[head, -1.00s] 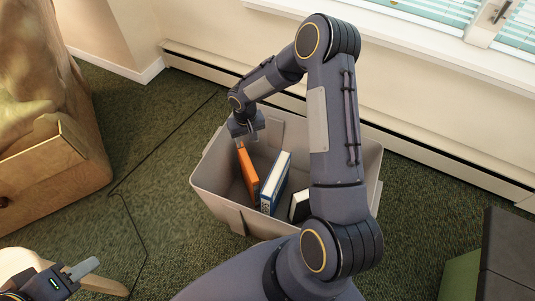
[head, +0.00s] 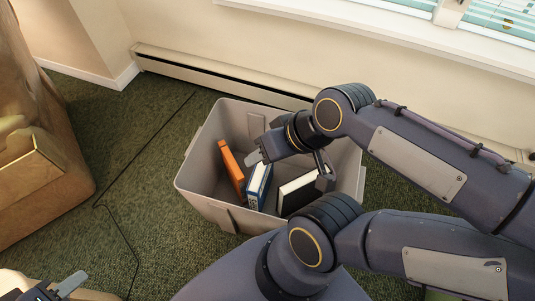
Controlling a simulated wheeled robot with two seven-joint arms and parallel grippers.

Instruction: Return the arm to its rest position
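My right arm reaches in from the right over a grey bin (head: 205,197). Its gripper (head: 290,168) is above the bin's inside, with one light finger to the left and a darker finger to the right, spread apart with nothing held between them. Inside the bin, an orange book (head: 232,168) leans at the left, a blue and white book (head: 259,185) stands in the middle, and a dark book with white pages (head: 297,190) is at the right, partly hidden by the gripper. My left gripper (head: 66,285) shows only partly at the bottom left; its opening is not clear.
A brown cardboard box (head: 35,185) stands on the green carpet at the left. A pale round surface (head: 18,284) is at the bottom left, near my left gripper. A baseboard heater (head: 215,72) runs along the wall behind the bin. A thin cord crosses the carpet.

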